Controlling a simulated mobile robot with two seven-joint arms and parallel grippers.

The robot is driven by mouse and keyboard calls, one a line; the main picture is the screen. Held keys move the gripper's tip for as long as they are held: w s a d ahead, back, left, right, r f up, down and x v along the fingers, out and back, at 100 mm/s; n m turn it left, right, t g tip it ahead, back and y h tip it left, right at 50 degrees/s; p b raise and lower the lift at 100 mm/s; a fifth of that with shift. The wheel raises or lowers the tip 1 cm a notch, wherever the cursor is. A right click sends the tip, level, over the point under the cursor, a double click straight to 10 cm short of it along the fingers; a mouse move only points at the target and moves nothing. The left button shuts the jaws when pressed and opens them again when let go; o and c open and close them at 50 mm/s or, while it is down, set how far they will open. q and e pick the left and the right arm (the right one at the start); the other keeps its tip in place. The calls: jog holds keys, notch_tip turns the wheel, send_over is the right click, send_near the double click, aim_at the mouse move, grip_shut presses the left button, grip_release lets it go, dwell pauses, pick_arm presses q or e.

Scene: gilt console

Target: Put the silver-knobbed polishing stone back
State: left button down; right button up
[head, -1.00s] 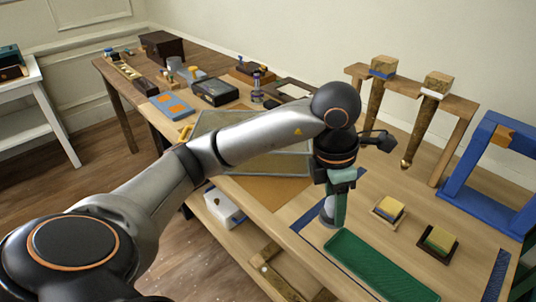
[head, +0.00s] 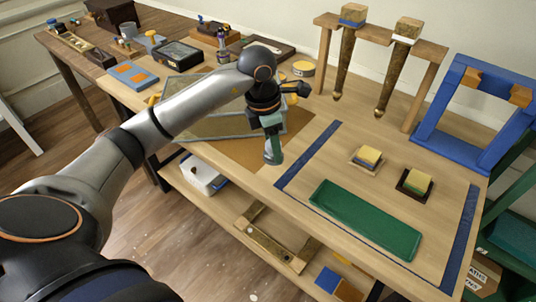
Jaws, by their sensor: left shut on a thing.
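My left gripper (head: 272,150) points down over the front edge of a tan mat on the bench, left of the blue tape strip. It is shut on a small greyish piece at its fingertips, which appears to be the polishing stone (head: 272,159). The fingers cover most of it, and I cannot make out its silver knob. A long green tray (head: 365,220) lies empty to the right of the gripper, apart from it. Two small holders, one tan (head: 353,161) and one dark (head: 405,190), each bear a yellow-topped block. My right gripper is out of view.
A wooden rack (head: 375,30) holds two hanging gilt legs behind the trays. A blue frame (head: 470,115) stands at the right. Boxes, a blue-orange tray (head: 133,73) and a black case (head: 176,54) crowd the far left. Bare bench lies around the green tray.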

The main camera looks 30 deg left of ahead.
pick_arm(q)
jog(key=a+f, duration=0.1)
jog(key=w+a+f, duration=0.1)
jog(key=shift+w+f, duration=0.15)
jog(key=shift+f, duration=0.25)
jog(key=shift+w+a+f, duration=0.1)
jog(key=shift+a+f, duration=0.1)
jog(key=shift+f, duration=1.55)
jog(key=shift+f, duration=0.15)
jog(key=shift+c, duration=1.7)
grip_release()
notch_tip(320, 180, up, 12)
jog(key=s+a, duration=0.1)
jog(key=shift+s, duration=0.25)
